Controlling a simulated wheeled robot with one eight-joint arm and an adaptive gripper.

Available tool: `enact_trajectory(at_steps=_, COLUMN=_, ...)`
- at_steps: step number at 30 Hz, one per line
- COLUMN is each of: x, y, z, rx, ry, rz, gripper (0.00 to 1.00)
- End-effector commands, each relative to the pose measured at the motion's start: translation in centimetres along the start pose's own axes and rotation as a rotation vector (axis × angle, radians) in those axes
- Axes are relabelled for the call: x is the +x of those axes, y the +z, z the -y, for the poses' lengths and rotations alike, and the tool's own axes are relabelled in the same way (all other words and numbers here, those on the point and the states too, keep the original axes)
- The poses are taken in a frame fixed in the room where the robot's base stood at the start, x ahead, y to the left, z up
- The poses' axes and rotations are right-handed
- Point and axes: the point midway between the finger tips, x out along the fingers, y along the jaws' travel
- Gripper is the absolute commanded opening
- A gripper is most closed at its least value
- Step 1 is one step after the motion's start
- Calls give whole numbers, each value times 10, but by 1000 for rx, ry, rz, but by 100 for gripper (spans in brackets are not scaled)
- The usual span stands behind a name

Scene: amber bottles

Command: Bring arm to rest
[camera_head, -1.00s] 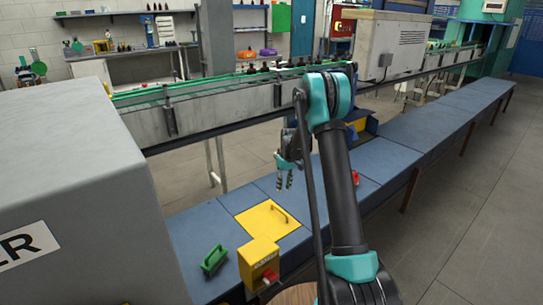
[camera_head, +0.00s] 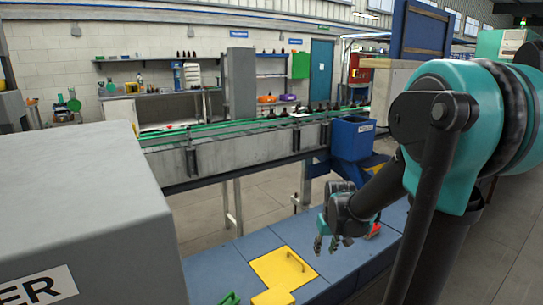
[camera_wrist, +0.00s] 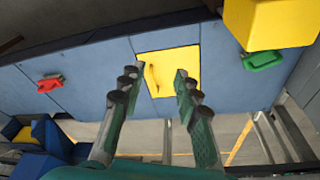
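My gripper (camera_head: 328,244) hangs at the end of my bent arm, above the blue bench (camera_head: 236,262) in the head view. In the wrist view my gripper (camera_wrist: 158,82) has its two fingers spread apart with nothing between them. Beyond the fingertips lies the yellow panel (camera_wrist: 182,43) with its handle, set in the bench top. My arm's large teal joint covers much of the right side of the head view.
A grey machine housing (camera_head: 80,210) fills the left front. A conveyor (camera_head: 225,150) with dark bottles runs behind the bench, with a blue bin (camera_head: 352,138) near it. A red-handled item (camera_wrist: 50,82), a green handle (camera_wrist: 263,60) and a yellow box (camera_wrist: 268,22) are on the bench.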

Motion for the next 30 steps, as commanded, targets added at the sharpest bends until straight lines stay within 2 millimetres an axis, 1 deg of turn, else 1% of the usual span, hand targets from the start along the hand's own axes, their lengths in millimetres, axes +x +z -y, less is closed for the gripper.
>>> enact_trajectory(at_steps=1, x=-4, y=19, z=1, rx=20, ry=5, rz=-14, gripper=32)
enact_trajectory(at_steps=6, x=-10, y=73, z=6, rx=85, ry=21, rz=-61, gripper=32)
enact_trajectory(at_steps=9, x=-10, y=100, z=8, rx=119, ry=29, rz=-87, gripper=32)
enact_trajectory(at_steps=13, x=-7, y=124, z=10, rx=149, ry=36, rz=-110, gripper=32)
enact_trajectory(at_steps=15, x=-6, y=132, z=10, rx=158, ry=38, rz=-118, gripper=32)
enact_trajectory(at_steps=18, x=-5, y=137, z=11, rx=166, ry=39, rz=-123, gripper=32)
enact_trajectory(at_steps=30, x=-5, y=137, z=11, rx=167, ry=39, rz=-124, gripper=32)
